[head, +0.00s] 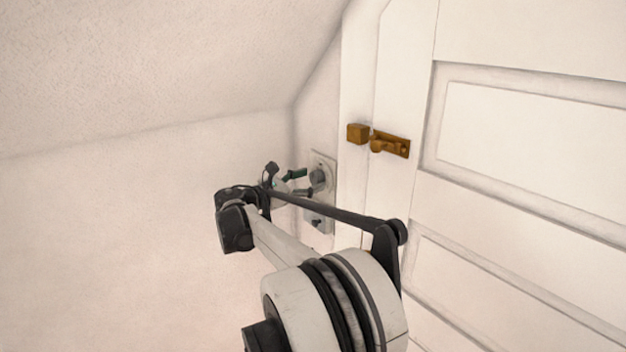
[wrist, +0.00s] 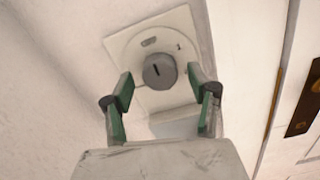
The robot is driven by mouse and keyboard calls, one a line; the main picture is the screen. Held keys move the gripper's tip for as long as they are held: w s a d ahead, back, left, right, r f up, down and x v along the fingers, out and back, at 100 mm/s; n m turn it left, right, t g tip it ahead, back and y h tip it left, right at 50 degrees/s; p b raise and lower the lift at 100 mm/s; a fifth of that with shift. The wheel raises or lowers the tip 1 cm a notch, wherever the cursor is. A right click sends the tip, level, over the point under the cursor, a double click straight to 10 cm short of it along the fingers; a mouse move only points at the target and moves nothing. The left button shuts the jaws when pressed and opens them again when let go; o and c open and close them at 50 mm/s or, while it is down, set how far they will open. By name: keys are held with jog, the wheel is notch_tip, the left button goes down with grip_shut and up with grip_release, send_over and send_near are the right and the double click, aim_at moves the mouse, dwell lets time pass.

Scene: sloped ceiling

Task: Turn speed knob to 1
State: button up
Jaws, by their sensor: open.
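The speed knob (wrist: 159,71) is a round grey dial with a dark pointer slot, on a pale wall plate (wrist: 186,22). A small mark that looks like a 1 is at the plate's upper right in the wrist view. In the head view the knob (head: 318,178) is on the wall plate left of the door frame. My gripper (wrist: 159,84) is open, its green-padded fingers on either side of the knob's lower part. I cannot tell whether they touch it. In the head view my gripper (head: 300,183) is beside the knob, partly hidden by my arm.
A white panelled door (head: 530,140) with a brass latch (head: 390,143) is right of the plate. The sloped ceiling (head: 150,70) comes down at upper left. A lower part of the plate (head: 318,222) shows beneath the knob. The wall to the left is bare.

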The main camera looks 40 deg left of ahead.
jog(key=shift+x, duration=0.75)
jog(key=c, duration=1.1)
